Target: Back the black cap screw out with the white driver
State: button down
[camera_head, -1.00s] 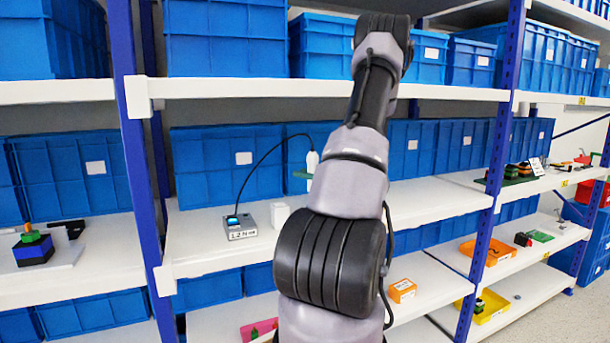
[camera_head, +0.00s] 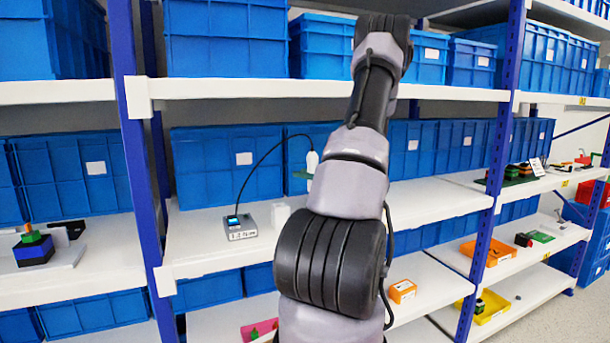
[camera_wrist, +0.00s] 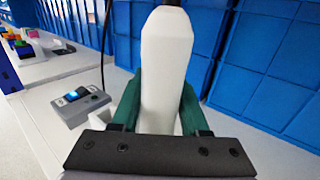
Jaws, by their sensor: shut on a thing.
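The white driver (camera_wrist: 167,70) stands upright between the green fingers of my gripper (camera_wrist: 158,108) in the wrist view, and the gripper is shut on it. In the head view the white driver (camera_head: 312,160) shows small beside my arm, with a black cable running from its top to a grey control box (camera_head: 240,228) with a lit blue display. The box also shows in the wrist view (camera_wrist: 80,104). A white block (camera_head: 280,213) stands on the shelf right of the box. The black cap screw cannot be made out, and the driver's tip is hidden.
The white shelf (camera_head: 210,222) has bare room around the box. Blue bins (camera_head: 225,165) line its back, and a blue upright post (camera_head: 140,180) stands at left. An orange box (camera_head: 402,291) sits on the shelf below.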

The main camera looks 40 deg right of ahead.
dwell(0.8)
jog(key=shift+r, duration=2.25)
